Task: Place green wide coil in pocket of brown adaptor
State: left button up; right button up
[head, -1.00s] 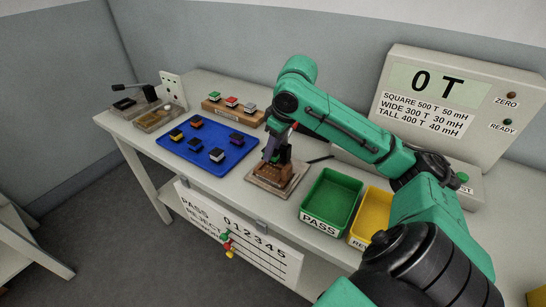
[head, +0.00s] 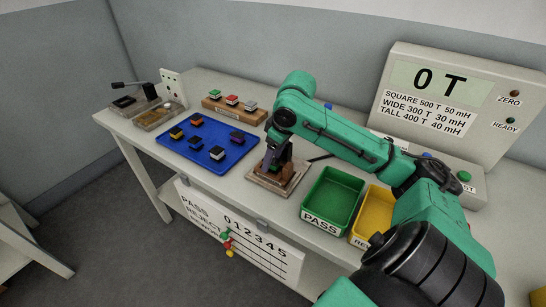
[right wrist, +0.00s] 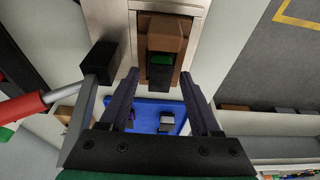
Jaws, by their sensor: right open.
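The brown adaptor (right wrist: 166,40) lies on a pale plate at the top middle of the right wrist view. A green and black block (right wrist: 161,60), which looks like the green coil, shows within the adaptor's outline; how deep it sits I cannot tell. In the head view the adaptor (head: 284,175) is partly hidden by my right gripper (head: 274,165). The right gripper is open, its fingers (right wrist: 158,98) apart and empty, close by the adaptor. My left gripper is not in view.
A blue tray (head: 180,153) with several coils lies left of the adaptor. A green PASS bin (head: 331,199) and a yellow bin (head: 374,207) stand to its right. A wooden rack (head: 214,107) is behind, and a meter (head: 437,101) reads 0 T.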

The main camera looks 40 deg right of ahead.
jog(key=p+v, duration=0.1)
jog(key=v, duration=1.1)
